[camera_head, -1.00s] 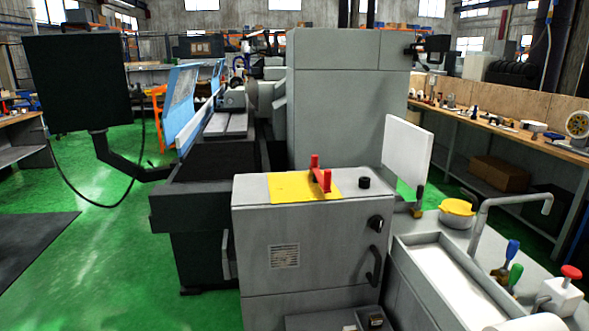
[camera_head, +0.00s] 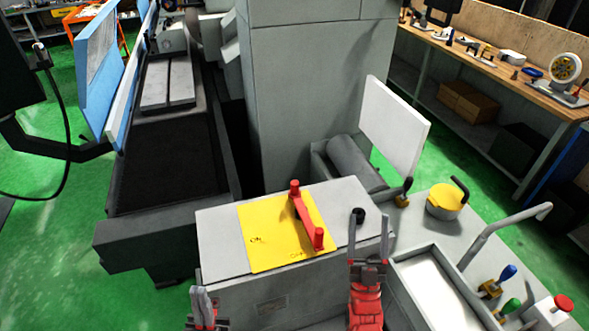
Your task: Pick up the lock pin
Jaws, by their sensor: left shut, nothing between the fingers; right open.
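No part is plainly recognisable as the lock pin. A red lever (camera_head: 306,217) with an upright red peg at each end sits on a yellow plate (camera_head: 262,238) on top of the grey cabinet (camera_head: 219,226). A short black knob (camera_head: 357,215) stands on the same top, right of the lever. My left gripper (camera_head: 202,292) is at the bottom edge, in front of the cabinet's left side, shut and empty. My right gripper (camera_head: 369,245) is open at the cabinet's front right, nearer to me than the black knob. It holds nothing.
A white panel (camera_head: 395,124) stands behind the cabinet. To the right are a yellow-lidded pot (camera_head: 446,202), a bent grey pipe (camera_head: 503,234), a shallow tray (camera_head: 408,262), blue and green levers and a red button (camera_head: 563,302). The grinder's bed (camera_head: 165,165) lies at left.

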